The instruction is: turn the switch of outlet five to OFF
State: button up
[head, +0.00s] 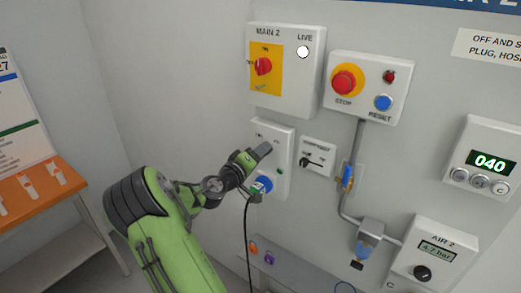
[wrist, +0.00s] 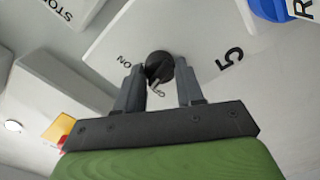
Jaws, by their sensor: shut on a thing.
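The outlet five box (head: 285,145) is a white box on the wall, marked "5" in the wrist view (wrist: 205,45). Its switch (wrist: 159,64) is a dark round knob, with "ON" printed left of it and another label, partly hidden, just below it in the wrist view. My gripper (head: 261,153) is at the upper part of this box. Its two grey fingers are shut on the switch, one on either side. The head view hides the switch behind my gripper. Which label the knob points at, I cannot tell.
A blue plug (head: 263,185) with a hanging black cable sits low on the box, below my gripper. The MAIN 2 box (head: 290,85) is above; the STOP and RESET box (head: 355,105) is upper right. A small selector plate (head: 318,147) is close on the right.

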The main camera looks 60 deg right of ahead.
jog(key=shift+n+p, duration=1.8)
jog(key=shift+n, duration=1.1)
jog(key=shift+f, duration=0.1)
jog(key=o, duration=1)
jog(key=shift+o, duration=0.2)
jog(key=shift+a, duration=0.15)
jog(key=w+a, duration=0.2)
jog(key=a, duration=1.3)
jog(key=shift+w+a+b, duration=0.15)
jog(key=shift+w+b, duration=0.1)
jog(key=shift+b, duration=0.2)
